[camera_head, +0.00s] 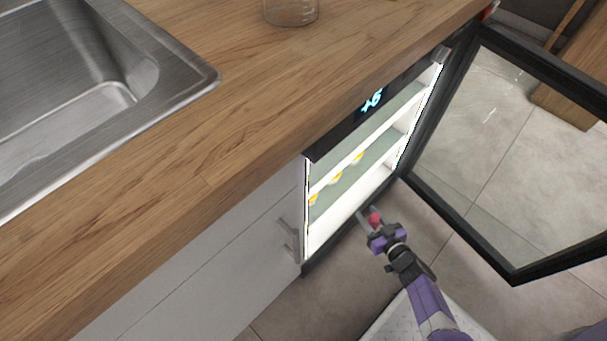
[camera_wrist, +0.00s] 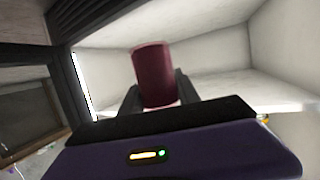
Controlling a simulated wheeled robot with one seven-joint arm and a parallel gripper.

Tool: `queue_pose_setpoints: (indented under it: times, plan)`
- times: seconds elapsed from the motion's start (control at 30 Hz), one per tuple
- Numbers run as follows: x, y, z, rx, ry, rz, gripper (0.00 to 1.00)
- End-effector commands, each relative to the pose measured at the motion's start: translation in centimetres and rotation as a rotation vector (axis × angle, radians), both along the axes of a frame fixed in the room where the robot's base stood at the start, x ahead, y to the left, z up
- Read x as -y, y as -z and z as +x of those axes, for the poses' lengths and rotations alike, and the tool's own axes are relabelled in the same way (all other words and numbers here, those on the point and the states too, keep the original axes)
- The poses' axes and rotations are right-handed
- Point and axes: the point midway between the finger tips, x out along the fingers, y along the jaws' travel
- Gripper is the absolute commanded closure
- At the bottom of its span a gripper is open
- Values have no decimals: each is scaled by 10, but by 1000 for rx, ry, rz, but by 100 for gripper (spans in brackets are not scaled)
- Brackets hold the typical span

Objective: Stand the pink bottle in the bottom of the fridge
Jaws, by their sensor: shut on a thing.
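The pink bottle (camera_wrist: 153,78) shows dark pink in the wrist view, between the two fingers of my gripper (camera_wrist: 157,96). My gripper is shut on it. In the head view the bottle (camera_head: 375,219) is a small pink shape at the tip of my gripper (camera_head: 371,222), in front of the fridge's lower opening. The fridge (camera_head: 352,204) is open and lit, with white inner walls and shelves. Its bottom compartment shows bare in the head view. In the wrist view the fridge's pale inner walls (camera_wrist: 215,45) lie beyond the bottle. The bottle's lower part is hidden by my gripper.
The glass fridge door (camera_head: 500,140) stands wide open at the right. Several yellow-topped items (camera_head: 335,178) sit on a shelf above the bottom. A wooden counter (camera_head: 230,120) overhangs the fridge, with a sink (camera_head: 150,75) and a glass beaker (camera_head: 291,10). White cabinet fronts (camera_head: 200,270) flank the left.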

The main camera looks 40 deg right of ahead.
Motion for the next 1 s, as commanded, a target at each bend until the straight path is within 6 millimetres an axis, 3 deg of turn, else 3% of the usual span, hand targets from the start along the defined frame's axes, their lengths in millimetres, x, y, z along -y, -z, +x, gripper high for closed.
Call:
queue_pose_setpoints:
  times: [0.03, 0.13, 0.27, 1.0]
  plan:
    - [0, 13, -4, 0, 3, 1, 100]
    - [-1, 19, -6, 0, 3, -1, 100]
    - [-2, 19, 10, 4, 2, -2, 100]
    - [-8, 23, 184, 3, -1, -4, 100]
